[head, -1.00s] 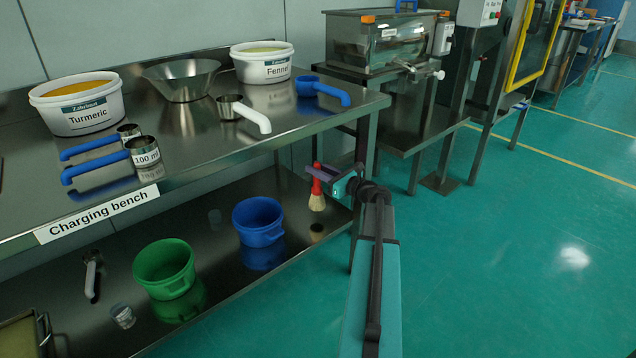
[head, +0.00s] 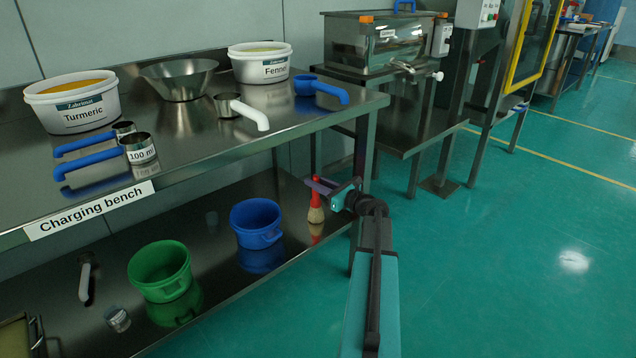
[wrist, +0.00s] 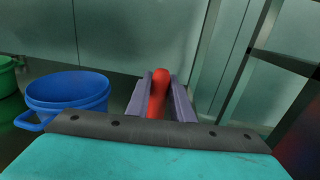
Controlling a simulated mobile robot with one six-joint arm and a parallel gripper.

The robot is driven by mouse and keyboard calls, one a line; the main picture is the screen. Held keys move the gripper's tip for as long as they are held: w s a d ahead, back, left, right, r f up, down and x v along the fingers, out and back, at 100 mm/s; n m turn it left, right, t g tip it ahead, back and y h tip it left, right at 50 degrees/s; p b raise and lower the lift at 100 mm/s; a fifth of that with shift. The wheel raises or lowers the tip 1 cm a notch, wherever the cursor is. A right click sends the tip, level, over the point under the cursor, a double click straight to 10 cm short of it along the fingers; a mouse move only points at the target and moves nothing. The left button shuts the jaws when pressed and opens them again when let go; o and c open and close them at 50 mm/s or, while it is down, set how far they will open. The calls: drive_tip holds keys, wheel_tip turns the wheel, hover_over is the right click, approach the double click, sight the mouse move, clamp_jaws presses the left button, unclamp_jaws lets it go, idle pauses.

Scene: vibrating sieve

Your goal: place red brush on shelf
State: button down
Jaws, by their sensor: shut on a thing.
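The red brush (head: 315,201) has a red handle and pale bristles, and it stands upright with bristles down at the right end of the lower shelf (head: 215,285). Its bristle end is at or very near the shelf surface; I cannot tell for certain whether it touches. My gripper (head: 321,186) reaches in from the right, level, and is shut on the handle. In the wrist view the red handle (wrist: 158,95) shows between the two jaws; the bristles are hidden there.
A blue bucket (head: 256,223) stands just left of the brush, and a green bucket (head: 160,271) farther left. The bench top (head: 215,135) is above, with a leg (head: 361,150) close to my gripper. Open floor lies to the right.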

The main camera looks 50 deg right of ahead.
drive_tip(key=shift+f, duration=0.1)
drive_tip(key=c, duration=1.6)
unclamp_jaws()
drive_tip(key=shift+o, duration=0.2)
drive_tip(key=shift+s+r+p, duration=0.25)
drive_tip(key=shift+s+p, duration=0.15)
drive_tip(key=shift+s, duration=0.25)
drive_tip(key=s+p, duration=0.4)
drive_tip(key=s, duration=0.6)
drive_tip(key=shift+s+d+f, duration=0.15)
drive_tip(key=shift+s+d, duration=0.2)
